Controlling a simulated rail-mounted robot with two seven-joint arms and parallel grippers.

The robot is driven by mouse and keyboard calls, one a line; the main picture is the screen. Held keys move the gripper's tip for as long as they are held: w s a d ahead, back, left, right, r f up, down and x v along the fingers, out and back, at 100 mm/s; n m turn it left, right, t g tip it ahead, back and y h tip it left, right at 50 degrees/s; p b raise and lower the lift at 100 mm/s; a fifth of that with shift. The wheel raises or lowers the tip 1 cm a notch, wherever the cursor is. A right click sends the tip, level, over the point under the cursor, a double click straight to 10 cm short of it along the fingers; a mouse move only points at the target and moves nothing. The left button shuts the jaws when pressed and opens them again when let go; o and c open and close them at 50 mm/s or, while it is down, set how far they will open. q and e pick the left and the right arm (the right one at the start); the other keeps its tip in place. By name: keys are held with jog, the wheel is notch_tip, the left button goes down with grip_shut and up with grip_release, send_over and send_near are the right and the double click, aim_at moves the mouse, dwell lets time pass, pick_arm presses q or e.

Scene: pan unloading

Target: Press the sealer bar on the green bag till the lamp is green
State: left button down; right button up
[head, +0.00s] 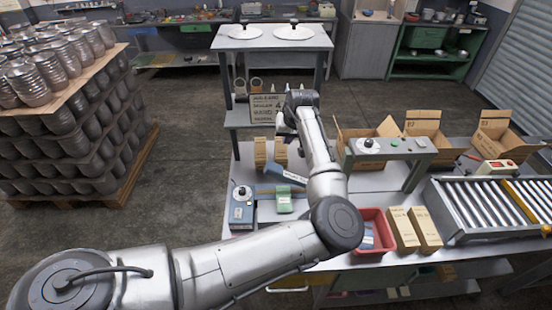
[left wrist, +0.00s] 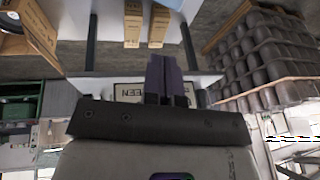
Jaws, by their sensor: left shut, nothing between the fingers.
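The green bag (head: 284,200) lies on the grey table in the head view, just right of a blue sealer box (head: 242,212) with a round white top and black knob. A blue bar with a white label (head: 287,174), apparently the sealer bar, slants above and behind the bag. I cannot make out a lit lamp. My left gripper (head: 282,124) is well beyond the bar and bag, touching neither. In the left wrist view its dark fingers (left wrist: 168,78) are together and empty. Neither bag nor bar can be made out there. My right gripper is out of view.
Two tan boxes (left wrist: 133,22) stand near the left gripper. A grey gantry (head: 415,155), a red bin (head: 377,222), cartons (head: 428,228) and a roller conveyor (head: 480,208) fill the table's right side. My left forearm passes close to the bar's right end.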

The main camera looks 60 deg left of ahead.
pick_arm(q)
jog(key=p, duration=0.2)
send_over(273, 165)
jog(key=w+d, duration=0.1)
jog(key=d, duration=0.1)
jog(key=f, duration=1.1)
jog(key=shift+a, duration=0.25)
jog(key=shift+s+a+f+p, duration=0.1)
jog(key=shift+s+f+p, duration=0.1)
jog(key=shift+f, duration=0.3)
jog(key=shift+s+a+f+p, duration=0.1)
jog(key=shift+s+f+p, duration=0.1)
jog(key=shift+f, duration=0.25)
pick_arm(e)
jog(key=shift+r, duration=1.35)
